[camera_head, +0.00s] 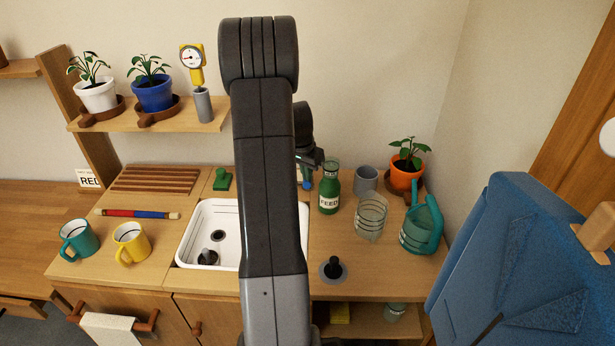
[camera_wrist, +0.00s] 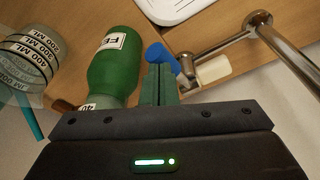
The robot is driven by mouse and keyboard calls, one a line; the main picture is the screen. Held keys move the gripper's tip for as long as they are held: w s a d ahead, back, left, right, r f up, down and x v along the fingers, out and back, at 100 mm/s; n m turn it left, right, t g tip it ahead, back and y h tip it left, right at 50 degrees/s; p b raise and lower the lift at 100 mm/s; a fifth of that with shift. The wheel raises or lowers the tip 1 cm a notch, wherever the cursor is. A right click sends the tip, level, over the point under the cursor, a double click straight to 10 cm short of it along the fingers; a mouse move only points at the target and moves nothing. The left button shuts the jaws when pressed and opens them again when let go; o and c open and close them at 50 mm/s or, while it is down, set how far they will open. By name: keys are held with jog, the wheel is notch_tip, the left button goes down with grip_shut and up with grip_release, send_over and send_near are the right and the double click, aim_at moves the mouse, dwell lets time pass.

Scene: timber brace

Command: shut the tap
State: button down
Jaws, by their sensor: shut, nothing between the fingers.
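The tap (camera_wrist: 225,42) is a chrome pipe with a blue lever (camera_wrist: 160,56), seen close up in the wrist view. In the head view my arm hides most of the tap, and only a bit of the blue lever (camera_head: 307,185) shows just right of it. My gripper (camera_wrist: 158,72) is shut and empty, with its green fingertips right by the blue lever. I cannot tell whether they touch it. The white sink (camera_head: 190,240) lies left of my arm and is partly hidden. I cannot see whether water runs.
A green FEED bottle (camera_head: 329,190) stands close beside my gripper, also in the wrist view (camera_wrist: 115,65). A grey cup (camera_head: 366,180), a measuring jug (camera_head: 371,216), a teal watering can (camera_head: 418,232) and an orange-potted plant (camera_head: 406,172) stand further right. Mugs (camera_head: 131,243) stand left.

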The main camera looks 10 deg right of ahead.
jog(key=shift+s+a+f+b, duration=0.15)
jog(key=shift+f+b, duration=0.65)
jog(key=shift+f, duration=0.4)
jog(key=shift+r+p, duration=0.35)
jog(key=shift+r, duration=0.1)
jog(key=shift+r+p, duration=1.75)
jog(key=shift+r, duration=1.45)
jog(key=shift+f, duration=0.1)
notch_tip(320, 180, down, 7)
jog(key=b, duration=0.4)
jog(key=shift+r+p, duration=0.5)
jog(key=shift+r, duration=0.2)
